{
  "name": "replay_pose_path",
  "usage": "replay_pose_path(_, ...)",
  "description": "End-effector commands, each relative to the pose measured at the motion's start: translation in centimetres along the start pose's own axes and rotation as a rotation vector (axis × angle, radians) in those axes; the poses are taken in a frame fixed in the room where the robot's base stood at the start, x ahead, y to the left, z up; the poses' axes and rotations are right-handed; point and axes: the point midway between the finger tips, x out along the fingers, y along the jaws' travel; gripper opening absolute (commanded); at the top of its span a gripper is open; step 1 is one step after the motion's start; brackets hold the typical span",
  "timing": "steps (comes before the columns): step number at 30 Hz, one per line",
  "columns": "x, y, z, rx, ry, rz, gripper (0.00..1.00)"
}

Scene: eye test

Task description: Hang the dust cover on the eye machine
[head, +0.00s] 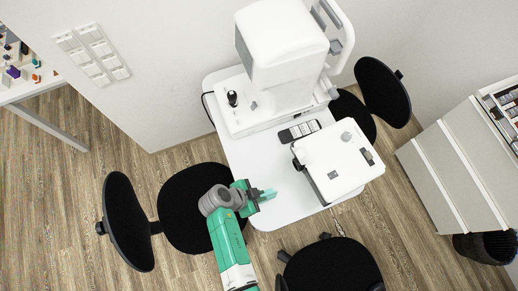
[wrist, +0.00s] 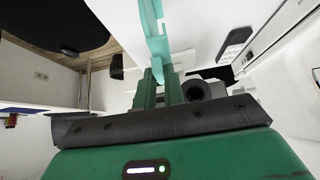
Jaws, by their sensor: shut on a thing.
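The eye machine (head: 282,45) is a large white device with a joystick, at the back of the white table in the head view. My gripper (head: 257,196) is above the table's left front part, apart from the machine. It is shut on a thin, pale teal piece (head: 267,193), which looks like the dust cover. In the wrist view the teal piece (wrist: 153,30) rises from between the fingers (wrist: 160,88) to the top edge. Its full shape is cut off there.
A second white device (head: 340,165) stands on the right of the table (head: 279,211). A dark remote-like object (head: 299,131) lies between the two machines. Black chairs (head: 195,205) stand left, in front (head: 332,268) and at right (head: 382,90). A white cabinet (head: 455,165) is farther right.

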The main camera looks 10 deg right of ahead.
Motion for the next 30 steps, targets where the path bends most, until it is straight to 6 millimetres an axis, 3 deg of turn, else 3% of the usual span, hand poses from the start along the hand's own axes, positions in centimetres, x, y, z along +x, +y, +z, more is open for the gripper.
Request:
replay_pose_path(7,-1.6,0.0,-1.2,0.001,0.0,-0.001,0.0)
replay_pose_path(25,-1.5,0.0,-1.1,0.001,0.0,-0.001,0.0)
replay_pose_path(30,-4.4,-1.6,-2.9,-0.176,0.002,-0.141,0.0)
